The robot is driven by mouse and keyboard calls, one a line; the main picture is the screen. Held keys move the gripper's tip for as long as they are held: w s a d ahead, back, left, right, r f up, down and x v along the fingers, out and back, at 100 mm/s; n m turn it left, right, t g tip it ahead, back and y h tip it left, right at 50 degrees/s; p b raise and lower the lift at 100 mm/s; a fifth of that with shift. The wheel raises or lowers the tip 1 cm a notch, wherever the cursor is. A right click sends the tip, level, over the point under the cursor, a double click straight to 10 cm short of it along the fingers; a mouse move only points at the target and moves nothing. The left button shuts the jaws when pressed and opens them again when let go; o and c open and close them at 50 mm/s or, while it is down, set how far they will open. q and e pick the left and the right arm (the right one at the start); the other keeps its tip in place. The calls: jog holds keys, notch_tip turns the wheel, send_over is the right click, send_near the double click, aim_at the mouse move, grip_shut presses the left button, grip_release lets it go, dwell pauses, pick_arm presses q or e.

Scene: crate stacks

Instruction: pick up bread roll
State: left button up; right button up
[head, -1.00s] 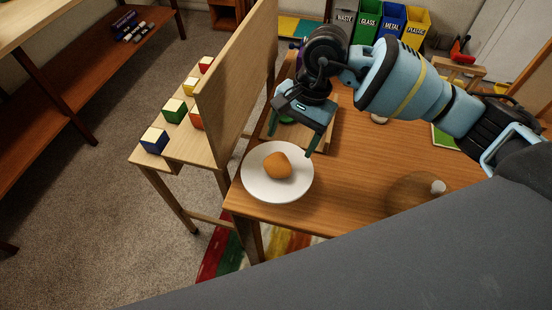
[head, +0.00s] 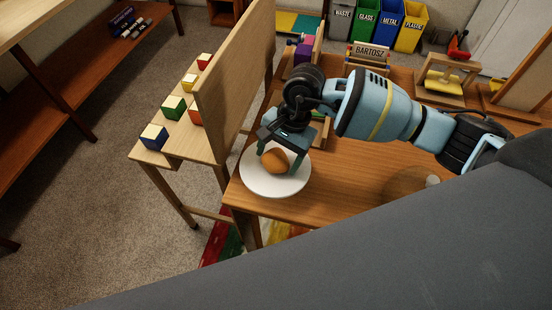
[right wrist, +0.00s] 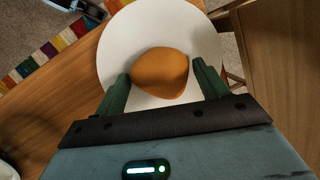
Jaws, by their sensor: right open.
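The bread roll (head: 275,160) is orange-brown and rounded, and lies on a white plate (head: 268,187) near the left corner of the wooden table. My right gripper (head: 281,163) is open, with its fingers at either side of the roll in the head view. In the right wrist view the roll (right wrist: 160,72) lies between and slightly beyond the two green fingertips (right wrist: 164,76), with a gap showing to each. The plate (right wrist: 115,50) shows around it. I cannot tell how far above the plate the fingertips are. My left gripper is not in view.
A tall wooden panel (head: 235,80) stands left of the plate, close to my gripper. A round transparent item (head: 405,184) stands on the table (head: 340,185) at the right. Labelled bins (head: 365,25) are at the back.

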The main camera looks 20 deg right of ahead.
aim_at(277, 161)
jog(key=shift+c, duration=1.2)
jog(key=c, duration=0.5)
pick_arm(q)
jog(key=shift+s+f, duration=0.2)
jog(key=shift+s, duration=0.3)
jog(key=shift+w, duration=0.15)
pick_arm(e)
jog(key=shift+r, duration=0.5)
jog(key=shift+s+d+r, duration=0.1)
jog(key=shift+s+r, duration=0.15)
jog(key=shift+r, duration=0.4)
jog(key=shift+s+r, duration=0.2)
jog(key=shift+r, duration=0.4)
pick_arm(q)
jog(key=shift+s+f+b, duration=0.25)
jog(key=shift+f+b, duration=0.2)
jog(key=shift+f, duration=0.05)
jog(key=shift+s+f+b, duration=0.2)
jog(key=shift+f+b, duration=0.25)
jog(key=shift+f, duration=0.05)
pick_arm(e)
jog(key=s+d+r, duration=0.1)
jog(key=s+d, duration=0.1)
jog(key=s, duration=1.3)
jog(key=shift+r, duration=0.25)
